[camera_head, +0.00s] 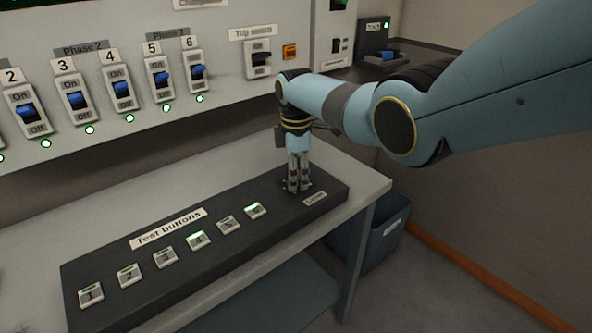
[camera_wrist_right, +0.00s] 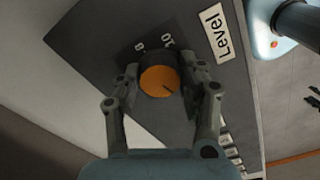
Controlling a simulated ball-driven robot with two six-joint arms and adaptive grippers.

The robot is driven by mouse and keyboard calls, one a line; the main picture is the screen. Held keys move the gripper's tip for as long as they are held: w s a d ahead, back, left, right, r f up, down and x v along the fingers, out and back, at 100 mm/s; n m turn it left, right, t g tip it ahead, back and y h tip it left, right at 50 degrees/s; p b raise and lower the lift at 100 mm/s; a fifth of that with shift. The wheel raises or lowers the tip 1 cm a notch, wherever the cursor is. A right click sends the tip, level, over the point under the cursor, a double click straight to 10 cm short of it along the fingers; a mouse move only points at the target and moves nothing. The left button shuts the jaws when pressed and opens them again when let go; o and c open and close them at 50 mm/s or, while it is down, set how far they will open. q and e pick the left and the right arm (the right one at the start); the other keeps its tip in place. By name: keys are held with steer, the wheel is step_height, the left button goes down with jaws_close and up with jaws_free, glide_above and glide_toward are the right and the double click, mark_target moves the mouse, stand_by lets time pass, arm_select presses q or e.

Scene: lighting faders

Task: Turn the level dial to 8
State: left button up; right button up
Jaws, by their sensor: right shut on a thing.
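The level dial (camera_wrist_right: 160,80) has an orange cap and a dark side, and stands on a dark panel in the right wrist view. A short dark line on its cap points toward the lower right of that view. The figures 8 and 10 show beside it; other figures are hidden. My right gripper (camera_wrist_right: 163,84) is shut on the dial, one finger on each side. In the head view, my right gripper (camera_head: 298,184) points down at the panel's right end and hides the dial. The Level label (camera_wrist_right: 216,32) lies beside it. My left gripper is not in view.
The dark panel (camera_head: 100,268) also bears several numbered test buttons (camera_head: 165,257) to the left. It lies on a grey table (camera_head: 345,170). Several blue switches (camera_head: 122,88) and a trip switch (camera_head: 259,58) are on the wall behind. A blue bin (camera_head: 385,235) stands right of the table.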

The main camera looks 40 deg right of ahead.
steer(key=m+p, duration=0.1)
steer(key=m, duration=0.3)
steer(key=shift+r+m, duration=0.1)
steer(key=shift+m, duration=0.2)
steer(key=m+p, duration=0.1)
steer(key=m, duration=0.3)
steer(key=shift+m, duration=0.3)
steer(key=m, duration=0.4)
steer(key=shift+m, duration=0.3)
steer(key=m, duration=0.4)
steer(key=shift+p, duration=0.35)
steer(key=m, duration=1.5)
steer(key=shift+m+p, duration=0.3)
steer(key=shift+m, duration=1.9)
